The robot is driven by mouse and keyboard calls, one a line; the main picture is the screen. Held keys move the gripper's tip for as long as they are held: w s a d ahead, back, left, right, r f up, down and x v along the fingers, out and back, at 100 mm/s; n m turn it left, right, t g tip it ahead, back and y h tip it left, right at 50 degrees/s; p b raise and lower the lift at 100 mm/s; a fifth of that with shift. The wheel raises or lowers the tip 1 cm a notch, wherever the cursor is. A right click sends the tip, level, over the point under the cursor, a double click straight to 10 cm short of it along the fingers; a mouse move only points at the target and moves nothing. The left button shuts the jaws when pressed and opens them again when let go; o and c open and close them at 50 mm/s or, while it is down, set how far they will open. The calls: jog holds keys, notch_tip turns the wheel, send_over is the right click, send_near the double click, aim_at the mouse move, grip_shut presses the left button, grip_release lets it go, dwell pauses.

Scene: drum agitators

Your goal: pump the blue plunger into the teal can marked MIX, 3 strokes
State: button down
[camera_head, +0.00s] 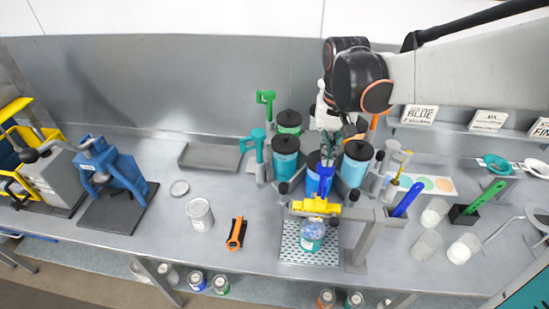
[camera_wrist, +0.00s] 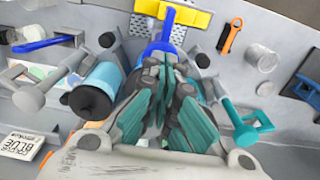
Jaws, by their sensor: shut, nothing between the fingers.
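The teal can (camera_head: 311,237) with a pale label stands on a perforated plate under the yellow head of a grey stand; I cannot read its mark. The bright blue plunger (camera_head: 325,182) shows just above the yellow head (camera_head: 315,206). In the wrist view the blue plunger (camera_wrist: 168,22) lies across the yellow head (camera_wrist: 172,13), its near end partly hidden by my fingers. My gripper (camera_head: 330,146) is above and behind the yellow head, pointing down. Its teal-padded fingers (camera_wrist: 160,68) are shut with nothing between them. Whether they touch the plunger I cannot tell.
Dark-lidded canisters (camera_head: 356,165) stand close around my gripper, beside teal (camera_head: 257,146) and green (camera_head: 265,98) handles. A blue press (camera_head: 112,170) is farther left.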

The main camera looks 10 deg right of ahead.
jog(key=shift+s+a+r, duration=0.15)
jog(key=shift+s+a, duration=0.05)
jog(key=shift+s, duration=0.05)
notch_tip(320, 180, up, 6)
jog(key=p, duration=0.4)
dwell(0.3)
dwell(0.4)
